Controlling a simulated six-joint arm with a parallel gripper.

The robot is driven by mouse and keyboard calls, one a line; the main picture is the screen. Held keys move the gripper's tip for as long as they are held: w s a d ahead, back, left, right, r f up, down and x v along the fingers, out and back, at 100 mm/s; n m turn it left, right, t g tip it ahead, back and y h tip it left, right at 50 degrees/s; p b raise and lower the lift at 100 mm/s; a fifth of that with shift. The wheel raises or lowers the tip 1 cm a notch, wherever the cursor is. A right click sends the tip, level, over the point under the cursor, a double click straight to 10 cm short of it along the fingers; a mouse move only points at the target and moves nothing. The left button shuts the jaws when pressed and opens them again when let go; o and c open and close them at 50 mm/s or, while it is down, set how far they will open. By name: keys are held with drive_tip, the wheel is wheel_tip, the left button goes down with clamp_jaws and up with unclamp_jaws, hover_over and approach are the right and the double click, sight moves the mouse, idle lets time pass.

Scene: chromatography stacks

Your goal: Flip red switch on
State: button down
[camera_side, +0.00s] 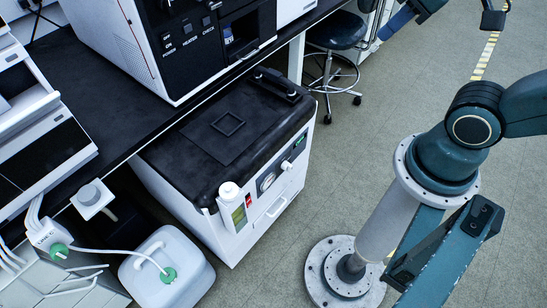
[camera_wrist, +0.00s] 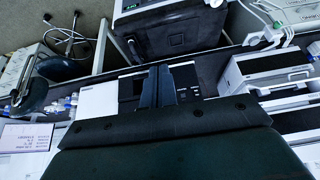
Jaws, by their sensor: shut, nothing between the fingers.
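A small red switch (camera_side: 248,201) shows in the side view on the front panel of a low white cabinet (camera_side: 290,188) with a black top. It sits near a green display and a round gauge. It is too small to tell its position. My gripper (camera_wrist: 158,70) shows in the wrist view with its two dark fingers together and nothing between them. The fingertips point toward the cabinet's black top (camera_wrist: 170,22), apart from the red switch, which I cannot make out in that view. I cannot clearly make out the fingers in the side view.
A tall white instrument (camera_side: 125,50) with a black control panel stands on the black bench (camera_side: 60,70) above the cabinet. A white canister (camera_side: 190,285) with tubing stands left of the cabinet. A stool (camera_side: 335,30) is behind.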

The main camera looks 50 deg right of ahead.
idle(0.8)
drive_tip(key=w+f+m+g+h, duration=0.2)
drive_tip(key=w+f+m, duration=0.2)
drive_tip(key=w+f, duration=0.75)
drive_tip(key=w+a+f+h, duration=0.1)
drive_tip(key=w+f+h, duration=0.15)
drive_tip(key=f, duration=0.55)
drive_tip(key=w+a+f+h, duration=0.15)
drive_tip(key=w+f, duration=0.25)
drive_tip(key=f, duration=0.4)
drive_tip(key=a+f+n+t+y, duration=0.2)
drive_tip(key=a+f+n+t, duration=0.15)
drive_tip(key=f, duration=0.65)
drive_tip(key=a+f+n+t+y, duration=0.1)
drive_tip(key=a+f+n+t, duration=0.3)
drive_tip(key=f, duration=0.6)
drive_tip(key=s+a+f+n+g+y, duration=0.2)
drive_tip(key=s+a+f+y, duration=0.1)
drive_tip(key=f, duration=0.3)
drive_tip(key=s+a+f+n+g+y, duration=0.1)
drive_tip(key=s+a+f+n+y, duration=0.1)
drive_tip(key=s+f, duration=0.4)
drive_tip(key=shift+s+a+f+g+y, duration=0.15)
drive_tip(key=shift+a+f+g+y, duration=0.25)
drive_tip(key=shift+f, duration=0.3)
drive_tip(key=shift+w, duration=0.35)
